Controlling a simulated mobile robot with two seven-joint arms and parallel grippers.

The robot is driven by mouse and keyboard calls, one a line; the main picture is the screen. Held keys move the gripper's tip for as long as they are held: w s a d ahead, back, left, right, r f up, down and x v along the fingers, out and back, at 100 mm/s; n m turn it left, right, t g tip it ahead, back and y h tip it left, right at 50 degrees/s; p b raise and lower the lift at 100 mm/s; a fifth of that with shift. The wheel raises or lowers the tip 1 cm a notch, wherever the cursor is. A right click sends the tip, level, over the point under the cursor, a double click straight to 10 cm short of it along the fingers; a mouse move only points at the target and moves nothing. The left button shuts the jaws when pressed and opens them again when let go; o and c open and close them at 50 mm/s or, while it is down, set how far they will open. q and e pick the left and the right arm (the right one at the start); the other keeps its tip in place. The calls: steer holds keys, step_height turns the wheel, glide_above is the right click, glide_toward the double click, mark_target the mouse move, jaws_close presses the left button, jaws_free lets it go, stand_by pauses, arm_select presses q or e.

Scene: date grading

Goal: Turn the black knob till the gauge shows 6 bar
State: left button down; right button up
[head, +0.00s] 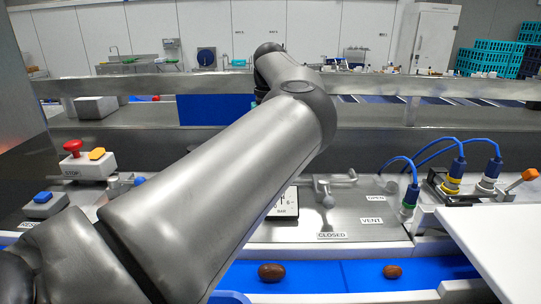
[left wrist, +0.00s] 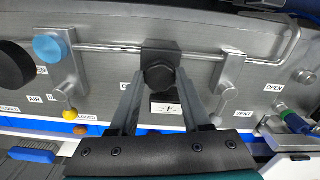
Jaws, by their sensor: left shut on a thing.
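The black knob (left wrist: 160,75) shows in the left wrist view below a dark block on the metal pipe. My left gripper (left wrist: 158,82) is shut on it, one finger on each side. The gauge (left wrist: 167,106) shows between the fingers as a white face, partly hidden; I cannot read its needle. In the head view only the right edge of the gauge (head: 286,204) shows, with the word BAR. My left arm hides the knob, the gripper and the rest of the gauge there. My right gripper is not in view.
Metal valve handles (head: 325,192) stand right of the gauge, near CLOSED, VENT and OPEN labels. A red stop button (head: 73,147) is at the left. Blue hoses (head: 408,166) rise at the right. Two dates, one larger (head: 271,272), lie on the blue belt (head: 335,276) in front.

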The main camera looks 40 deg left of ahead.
arm_select(q)
steer(key=m+b, duration=0.1)
steer(key=m, duration=0.3)
steer(key=shift+m, duration=0.3)
steer(key=m+b, duration=0.1)
steer(key=m, duration=0.3)
steer(key=shift+r, duration=0.1)
steer(key=shift+m, duration=0.3)
steer(key=shift+c, duration=1.8)
jaws_free()
step_height(320, 180, up, 8)
steer(key=shift+r+p, duration=0.15)
steer(key=shift+p, duration=0.25)
step_height(320, 180, up, 7)
steer(key=p, duration=0.4)
